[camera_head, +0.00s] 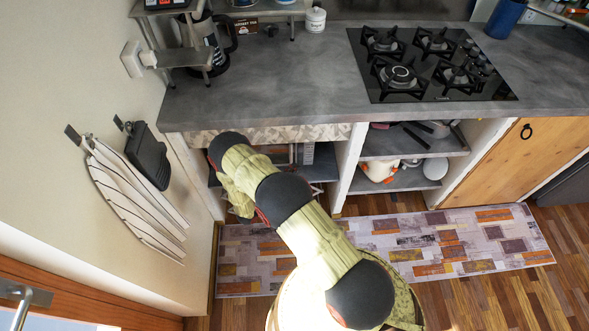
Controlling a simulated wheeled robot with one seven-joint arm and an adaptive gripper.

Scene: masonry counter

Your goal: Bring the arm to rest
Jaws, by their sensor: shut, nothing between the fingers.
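My arm (318,240) reaches up and left from the bottom middle of the head view, with pale green links and black joints. Its upper bend is in front of the counter's left open shelf bay. A further link (236,184) folds down below that bend. My gripper cannot be made out; the arm's own links hide what lies beyond. No held object shows.
A grey counter (290,72) with a black gas hob (428,62) runs along the back. Open shelves (405,145) with pans are below it. A striped ironing board (135,200) hangs on the left wall. A patterned rug (450,240) covers the floor.

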